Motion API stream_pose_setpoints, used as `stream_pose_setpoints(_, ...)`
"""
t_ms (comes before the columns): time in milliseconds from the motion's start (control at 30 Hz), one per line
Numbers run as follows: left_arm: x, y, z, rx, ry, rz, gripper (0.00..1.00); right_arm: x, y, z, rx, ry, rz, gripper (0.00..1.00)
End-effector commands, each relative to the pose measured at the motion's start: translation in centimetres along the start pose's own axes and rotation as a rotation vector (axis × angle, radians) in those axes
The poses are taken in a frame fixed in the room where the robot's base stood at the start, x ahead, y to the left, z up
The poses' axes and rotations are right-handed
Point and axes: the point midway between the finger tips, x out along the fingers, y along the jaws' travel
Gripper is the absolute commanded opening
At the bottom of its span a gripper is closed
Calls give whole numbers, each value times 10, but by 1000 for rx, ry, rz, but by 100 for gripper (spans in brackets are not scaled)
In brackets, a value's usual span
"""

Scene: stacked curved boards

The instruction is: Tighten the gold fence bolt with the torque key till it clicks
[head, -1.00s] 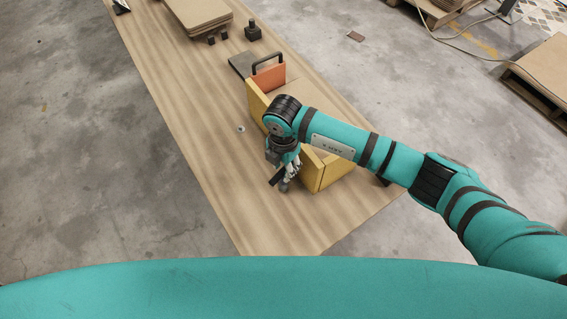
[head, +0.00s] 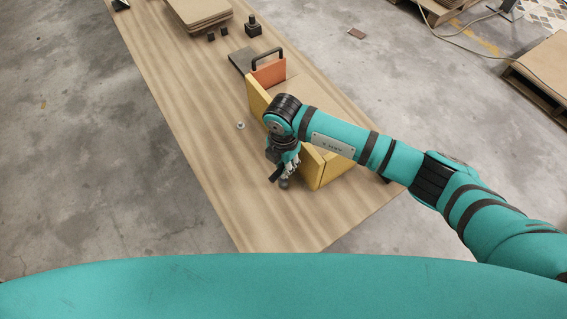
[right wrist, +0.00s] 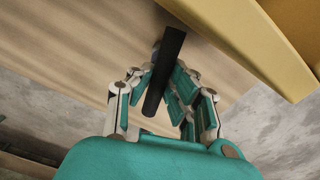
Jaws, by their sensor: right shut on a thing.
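My right gripper (head: 285,171) is low over the near part of the wooden table, beside the yellow fence (head: 326,170). In the right wrist view, its fingers (right wrist: 165,84) are closed around the black bar-shaped handle of the torque key (right wrist: 164,74). The far end of the key is partly hidden by its own handle. A small round metal piece (head: 240,125) stands on the table left of the fence; it looks grey, and I cannot tell if it is a bolt. I cannot make out a gold bolt in either view. My left gripper is out of view.
An orange block with a black handle (head: 268,71) stands at the fence's far end, by a dark flat plate (head: 240,60). Stacked boards (head: 200,12) and small black blocks (head: 253,27) are farther back. The table's left side (head: 190,110) is mostly clear.

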Motion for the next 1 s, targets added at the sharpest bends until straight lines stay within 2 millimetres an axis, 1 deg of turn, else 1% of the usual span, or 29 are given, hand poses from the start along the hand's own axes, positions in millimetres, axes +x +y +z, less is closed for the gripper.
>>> stream_pose_setpoints(233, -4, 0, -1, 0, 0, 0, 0, -5, 0, 0, 0, 0, 0, 0)
stream_pose_setpoints(1000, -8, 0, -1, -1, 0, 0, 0, -10, 0, 0, 0, 0, 0, 0)
